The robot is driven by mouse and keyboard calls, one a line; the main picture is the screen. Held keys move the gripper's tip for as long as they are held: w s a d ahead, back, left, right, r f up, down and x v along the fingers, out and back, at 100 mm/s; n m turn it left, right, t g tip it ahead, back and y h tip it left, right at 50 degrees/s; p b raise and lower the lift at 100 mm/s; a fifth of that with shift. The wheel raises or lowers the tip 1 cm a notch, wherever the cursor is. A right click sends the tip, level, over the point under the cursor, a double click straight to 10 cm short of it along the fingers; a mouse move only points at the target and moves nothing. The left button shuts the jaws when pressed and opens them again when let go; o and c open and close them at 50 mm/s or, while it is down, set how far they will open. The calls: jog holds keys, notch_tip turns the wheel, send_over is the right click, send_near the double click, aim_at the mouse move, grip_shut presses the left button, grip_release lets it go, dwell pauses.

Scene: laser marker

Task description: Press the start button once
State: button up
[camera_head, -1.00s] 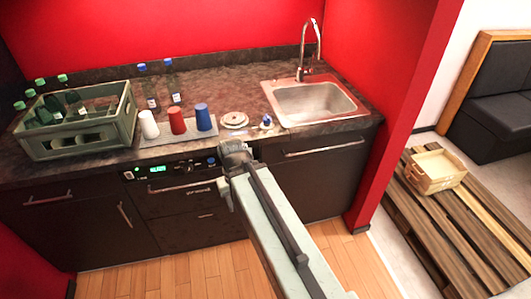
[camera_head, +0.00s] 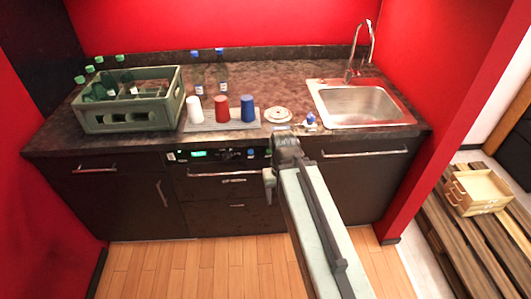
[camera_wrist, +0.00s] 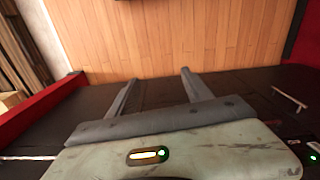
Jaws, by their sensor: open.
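The control panel (camera_head: 222,155) is a dark strip in the front under the counter. It has a lit green display (camera_head: 199,154) and several small knobs or buttons; I cannot tell which is the start button. My gripper (camera_head: 287,148) is to the right of the panel, at the counter's front edge, with its fingers largely hidden in the head view. In the wrist view my gripper (camera_wrist: 158,76) is open, with its two fingers apart and nothing between them. There, part of the panel (camera_wrist: 309,147) with a small green light shows at the far right edge.
On the counter (camera_head: 270,75) stand a green bottle crate (camera_head: 130,119), white, red and blue cups, two bottles, a small stack of plates (camera_head: 278,115) and a sink (camera_head: 355,103). A pallet (camera_head: 455,232) with a wooden box (camera_head: 478,192) is at the right. Floor in front is clear.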

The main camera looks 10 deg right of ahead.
grip_shut()
jog(key=shift+d, duration=0.1)
dwell(1.4)
